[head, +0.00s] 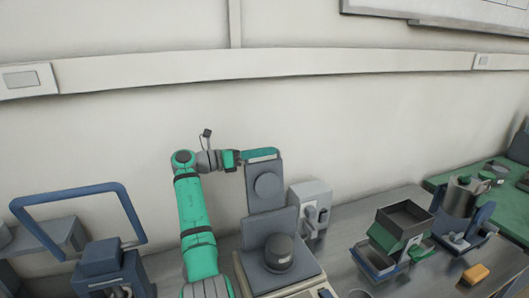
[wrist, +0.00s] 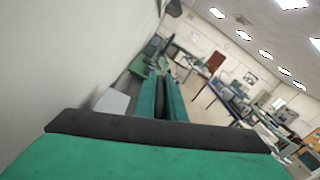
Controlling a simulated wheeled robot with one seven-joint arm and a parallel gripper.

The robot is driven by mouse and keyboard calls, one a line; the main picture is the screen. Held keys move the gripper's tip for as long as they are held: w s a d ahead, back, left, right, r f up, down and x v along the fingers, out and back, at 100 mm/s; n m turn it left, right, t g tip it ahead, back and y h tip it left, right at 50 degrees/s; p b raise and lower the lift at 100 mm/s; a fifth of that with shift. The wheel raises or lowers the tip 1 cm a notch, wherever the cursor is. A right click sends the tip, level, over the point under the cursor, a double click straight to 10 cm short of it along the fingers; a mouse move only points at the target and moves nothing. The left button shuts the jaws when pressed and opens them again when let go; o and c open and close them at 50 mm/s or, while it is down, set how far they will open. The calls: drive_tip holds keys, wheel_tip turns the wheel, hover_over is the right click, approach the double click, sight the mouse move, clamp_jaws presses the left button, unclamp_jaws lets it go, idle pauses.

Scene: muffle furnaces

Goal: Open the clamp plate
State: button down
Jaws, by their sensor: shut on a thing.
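The clamp plate (head: 266,200) is a dark blue-grey slab with a round disc on its face. In the head view it stands raised, close to upright, above the back of its machine (head: 318,275). A dark cylindrical block (head: 279,252) sits on the machine below it. My gripper (head: 261,155) reaches in from the left, with its green fingers along the plate's top edge. In the wrist view the two long green fingers of my gripper (wrist: 167,100) are close together, with a dark strip between them. My gripper is shut on the clamp plate; the exact contact is partly hidden.
A blue-framed device (head: 112,265) stands at the left. A light grey box (head: 310,205) is just right of the plate. Farther right are an open-lidded dark box (head: 404,222), a metal pot (head: 463,195) and a yellow block (head: 475,274). The wall is close behind.

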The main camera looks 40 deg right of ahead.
idle(0.3)
drive_tip(key=c, duration=1.8)
unclamp_jaws()
drive_tip(key=shift+a, duration=0.15)
drive_tip(key=v, duration=1)
drive_tip(key=shift+w+a, duration=0.1)
drive_tip(key=shift+a, duration=0.15)
